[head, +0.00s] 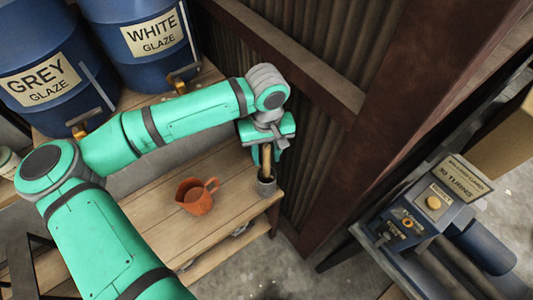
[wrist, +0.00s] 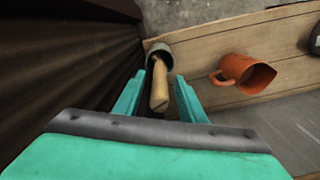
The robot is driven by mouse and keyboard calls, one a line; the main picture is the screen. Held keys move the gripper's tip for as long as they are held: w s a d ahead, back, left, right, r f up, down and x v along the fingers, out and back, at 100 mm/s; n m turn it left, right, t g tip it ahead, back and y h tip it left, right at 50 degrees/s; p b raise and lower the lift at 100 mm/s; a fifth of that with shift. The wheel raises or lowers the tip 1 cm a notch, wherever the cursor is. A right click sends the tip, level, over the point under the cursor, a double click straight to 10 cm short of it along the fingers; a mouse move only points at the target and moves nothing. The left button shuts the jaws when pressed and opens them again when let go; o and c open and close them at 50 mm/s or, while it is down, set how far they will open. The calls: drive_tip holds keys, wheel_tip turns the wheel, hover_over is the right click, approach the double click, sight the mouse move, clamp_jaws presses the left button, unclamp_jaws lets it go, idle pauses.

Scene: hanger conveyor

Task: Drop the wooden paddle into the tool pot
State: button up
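The wooden paddle (head: 266,158) stands in the grey tool pot (head: 267,187) at the right end of the wooden bench. Its lower end is inside the pot and hidden; its upper part sticks out of the top. In the wrist view the paddle (wrist: 159,86) points from the pot (wrist: 158,50) toward the camera. My gripper (wrist: 160,76) is open, with one finger on each side of the paddle and visible gaps between. In the head view my gripper (head: 268,148) is just above the pot.
An orange jug (head: 197,196) stands on the bench (head: 155,203) left of the pot. Blue glaze barrels (head: 140,45) stand at the back left. A corrugated wall (head: 325,130) rises close behind the pot. A control panel (head: 425,210) is at the right, across a floor gap.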

wheel_tip(320, 180, up, 13)
drive_tip(key=shift+r, duration=0.15)
idle(0.4)
drive_tip(key=shift+s, duration=0.1)
idle(0.4)
